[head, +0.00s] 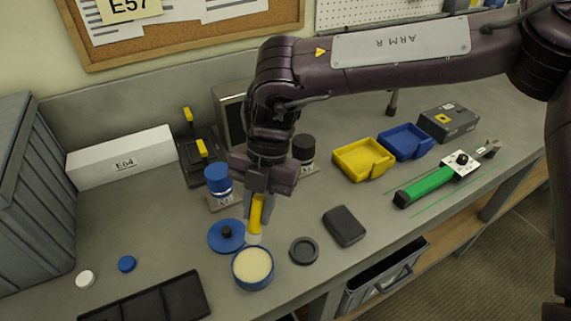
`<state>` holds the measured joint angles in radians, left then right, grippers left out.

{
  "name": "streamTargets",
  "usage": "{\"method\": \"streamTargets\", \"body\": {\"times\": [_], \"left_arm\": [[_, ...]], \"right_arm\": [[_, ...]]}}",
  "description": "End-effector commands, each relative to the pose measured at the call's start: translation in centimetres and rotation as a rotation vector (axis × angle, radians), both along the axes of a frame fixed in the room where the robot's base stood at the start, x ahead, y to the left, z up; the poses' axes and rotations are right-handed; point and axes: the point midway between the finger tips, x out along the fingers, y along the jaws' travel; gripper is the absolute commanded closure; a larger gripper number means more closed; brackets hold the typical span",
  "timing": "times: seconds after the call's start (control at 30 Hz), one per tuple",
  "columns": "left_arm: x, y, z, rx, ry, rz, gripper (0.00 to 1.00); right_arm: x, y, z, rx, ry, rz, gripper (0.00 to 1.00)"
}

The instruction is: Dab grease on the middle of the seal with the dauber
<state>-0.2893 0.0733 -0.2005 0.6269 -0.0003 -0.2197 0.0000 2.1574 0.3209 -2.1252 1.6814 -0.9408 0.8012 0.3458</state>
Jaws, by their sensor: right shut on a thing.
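My right gripper (258,200) is shut on a dauber with a yellow handle (256,212). The dauber points down, and its pale tip (254,238) shows just behind the rim of an open round blue tin (240,278) filled with cream-coloured grease (253,264). I cannot tell how high the tip is above the bench. A dark round ring-like piece (304,251), possibly the seal, lies flat to the right of the tin. My left gripper is not in view.
A black tray (150,304) is at front left. Blue-capped (217,178) and black-capped (303,149) bottles stand behind.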

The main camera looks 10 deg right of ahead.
Motion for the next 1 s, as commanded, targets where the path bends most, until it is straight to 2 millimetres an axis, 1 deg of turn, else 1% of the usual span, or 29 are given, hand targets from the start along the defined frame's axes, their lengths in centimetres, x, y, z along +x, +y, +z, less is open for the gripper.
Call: {"method": "streamTargets", "body": {"times": [0.07, 0.17, 0.23, 0.4, 0.5, 0.6, 0.7, 0.87, 1.0], "left_arm": [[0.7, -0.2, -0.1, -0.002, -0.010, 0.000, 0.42], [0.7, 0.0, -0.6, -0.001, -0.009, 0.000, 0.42], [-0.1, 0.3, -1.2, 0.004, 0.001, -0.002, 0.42], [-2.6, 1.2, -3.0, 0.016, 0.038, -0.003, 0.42], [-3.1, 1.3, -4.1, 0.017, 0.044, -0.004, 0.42], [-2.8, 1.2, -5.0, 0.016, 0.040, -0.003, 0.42], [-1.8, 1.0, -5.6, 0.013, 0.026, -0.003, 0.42], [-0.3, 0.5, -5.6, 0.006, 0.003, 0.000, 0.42], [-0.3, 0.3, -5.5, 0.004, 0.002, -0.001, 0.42]], "right_arm": [[-0.5, 0.5, -0.4, 0.007, 0.013, 0.001, 1.00], [-0.6, 0.5, -1.0, 0.007, 0.015, -0.001, 1.00], [-0.5, 0.5, -1.5, 0.006, 0.014, -0.001, 1.00], [-0.5, 0.4, -3.2, 0.006, 0.013, -0.002, 1.00], [-0.5, 0.5, -4.3, 0.006, 0.012, -0.001, 1.00], [-0.6, 0.5, -5.3, 0.005, 0.013, 0.000, 1.00], [-0.6, 0.5, -6.0, 0.006, 0.013, -0.001, 1.00], [-0.6, 0.5, -6.2, 0.006, 0.013, -0.001, 1.00], [-0.6, 0.5, -6.2, 0.006, 0.013, -0.001, 1.00]]}}
